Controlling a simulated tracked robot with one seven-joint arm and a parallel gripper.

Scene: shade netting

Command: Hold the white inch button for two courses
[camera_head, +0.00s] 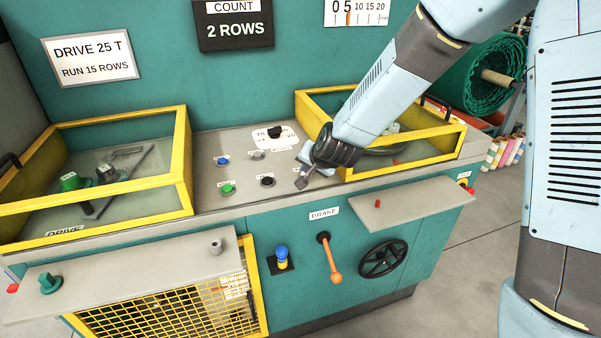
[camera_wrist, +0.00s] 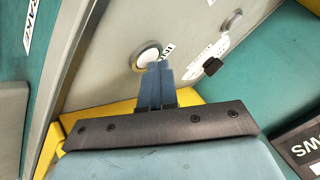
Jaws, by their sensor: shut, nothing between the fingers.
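A round white button (camera_wrist: 149,54) with a metal rim sits on the grey control panel in the wrist view. My gripper (camera_wrist: 157,66) is shut and empty, its blue-grey fingertips over the button's lower edge. Whether they press or touch it, I cannot tell. In the head view my gripper (camera_head: 300,182) is low over the right part of the panel (camera_head: 205,146), and the white button is hidden there by the gripper and wrist. The count sign (camera_head: 235,27) reads 2 ROWS.
Blue (camera_head: 222,161), green (camera_head: 227,188), and black (camera_head: 267,181) buttons lie left of my gripper, with a black dial (camera_head: 275,132) behind. Yellow-framed guards stand on the left (camera_head: 183,150) and right (camera_head: 455,131). An orange brake lever (camera_head: 332,262) hangs below the panel.

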